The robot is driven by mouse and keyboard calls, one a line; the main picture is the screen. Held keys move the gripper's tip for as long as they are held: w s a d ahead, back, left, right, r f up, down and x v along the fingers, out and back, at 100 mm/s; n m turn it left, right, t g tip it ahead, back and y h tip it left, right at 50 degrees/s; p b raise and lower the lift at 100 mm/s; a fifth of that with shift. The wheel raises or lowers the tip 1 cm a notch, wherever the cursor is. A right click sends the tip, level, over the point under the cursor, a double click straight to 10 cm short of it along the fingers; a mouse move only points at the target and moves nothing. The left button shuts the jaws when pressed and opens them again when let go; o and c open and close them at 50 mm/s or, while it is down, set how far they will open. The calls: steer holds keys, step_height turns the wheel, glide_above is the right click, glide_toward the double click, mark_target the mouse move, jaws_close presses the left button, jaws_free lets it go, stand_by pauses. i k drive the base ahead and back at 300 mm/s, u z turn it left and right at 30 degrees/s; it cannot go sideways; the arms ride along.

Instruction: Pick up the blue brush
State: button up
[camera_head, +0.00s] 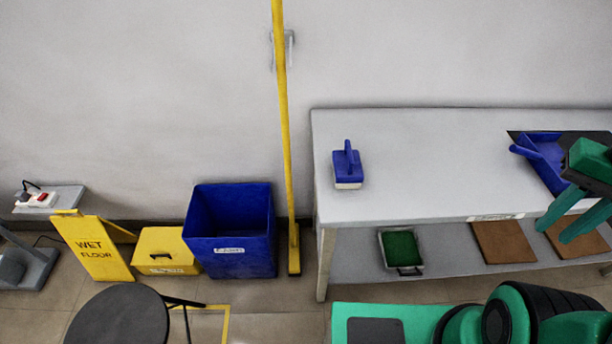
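The blue brush (347,165) sits upright on the left part of the grey table (420,170). It has a blue block, a raised blue handle and pale bristles at the bottom. My gripper (553,234) is at the right, near the table's front edge and well to the right of the brush. Its two green fingers are apart with nothing visible between them.
A blue dustpan (545,160) lies on the table's right, partly behind my gripper. The lower shelf holds a green tray (401,248) and brown mats (503,242). A blue bin (232,230), yellow pole (285,120), wet-floor sign (92,250) and dark stool (118,315) stand left.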

mark_target(348, 171)
steer(key=u, duration=0.45)
steer(key=k, duration=1.25)
steer(key=z, duration=0.5)
steer(key=i, duration=1.5)
steer(key=u, duration=0.3)
